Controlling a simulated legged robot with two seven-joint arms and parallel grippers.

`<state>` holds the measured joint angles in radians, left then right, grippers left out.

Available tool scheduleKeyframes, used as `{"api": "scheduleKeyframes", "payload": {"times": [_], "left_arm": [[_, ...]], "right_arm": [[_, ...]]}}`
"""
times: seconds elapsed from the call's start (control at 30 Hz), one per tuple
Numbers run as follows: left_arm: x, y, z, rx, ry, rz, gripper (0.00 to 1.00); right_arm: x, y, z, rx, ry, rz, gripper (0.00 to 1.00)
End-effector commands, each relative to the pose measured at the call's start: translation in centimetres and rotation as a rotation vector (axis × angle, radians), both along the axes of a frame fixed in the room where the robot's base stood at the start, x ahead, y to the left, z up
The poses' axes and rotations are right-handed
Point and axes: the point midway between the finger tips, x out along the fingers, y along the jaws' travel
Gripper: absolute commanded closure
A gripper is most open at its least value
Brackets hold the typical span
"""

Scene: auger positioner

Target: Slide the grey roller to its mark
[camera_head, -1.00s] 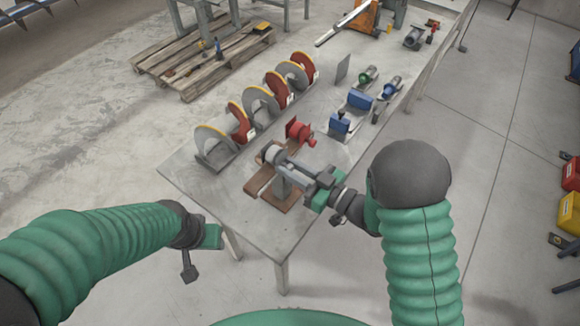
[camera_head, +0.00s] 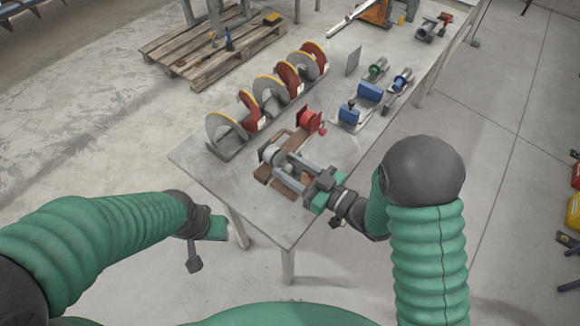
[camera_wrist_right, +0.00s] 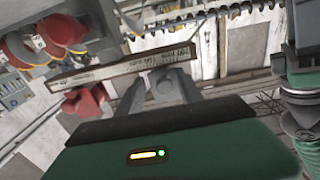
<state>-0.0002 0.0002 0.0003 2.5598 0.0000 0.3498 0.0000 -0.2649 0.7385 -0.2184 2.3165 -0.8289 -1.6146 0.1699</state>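A grey roller (camera_head: 270,153) sits at the far left end of a brown board (camera_head: 262,175) near the table's front corner. My right gripper (camera_head: 284,167) reaches over this board from the right. Its two grey fingers look spread, with a gap between them. Their tips are close to the roller; I cannot tell whether they touch it. In the right wrist view the gripper's grey parts (camera_wrist_right: 165,88) show against a long narrow strip, and the roller is not clear. My left gripper (camera_head: 213,228) hangs off the table's left side, its fingers unclear. I cannot make out the mark.
A red clamp-like part (camera_head: 311,120) stands just behind the board. Grey-and-red augers (camera_head: 270,92) line the table's left side. Blue blocks (camera_head: 358,104) and small cylindrical parts stand to the right. Bare grey tabletop (camera_head: 215,178) lies left of the board. A wooden pallet (camera_head: 210,58) is on the floor behind.

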Motion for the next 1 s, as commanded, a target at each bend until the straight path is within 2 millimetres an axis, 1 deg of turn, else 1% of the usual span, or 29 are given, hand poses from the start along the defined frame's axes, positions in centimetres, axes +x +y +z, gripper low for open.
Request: {"api": "scheduleKeyframes", "payload": {"times": [0.37, 0.47, 0.57, 0.9, 1.0], "left_arm": [[0.0, 0.0, 0.0, 0.000, 0.000, 0.001, 0.57], [0.0, 0.0, -0.1, 0.000, 0.000, 0.001, 0.57], [0.0, 0.0, -0.3, 0.000, 0.000, 0.000, 0.57], [0.0, 0.0, -1.2, 0.000, 0.000, 0.000, 0.57], [0.0, 0.0, -1.3, 0.000, 0.000, 0.000, 0.57]], "right_arm": [[0.0, 0.0, -0.1, 0.000, 0.001, 0.000, 0.57], [-0.3, -0.6, -0.1, -0.001, 0.002, -0.001, 0.57], [-1.4, -2.2, -0.2, -0.001, 0.002, -0.004, 0.57], [-7.1, -10.1, -0.3, 0.001, 0.002, -0.007, 0.57], [-8.5, -11.9, -0.2, 0.002, 0.001, -0.006, 0.57]]}}
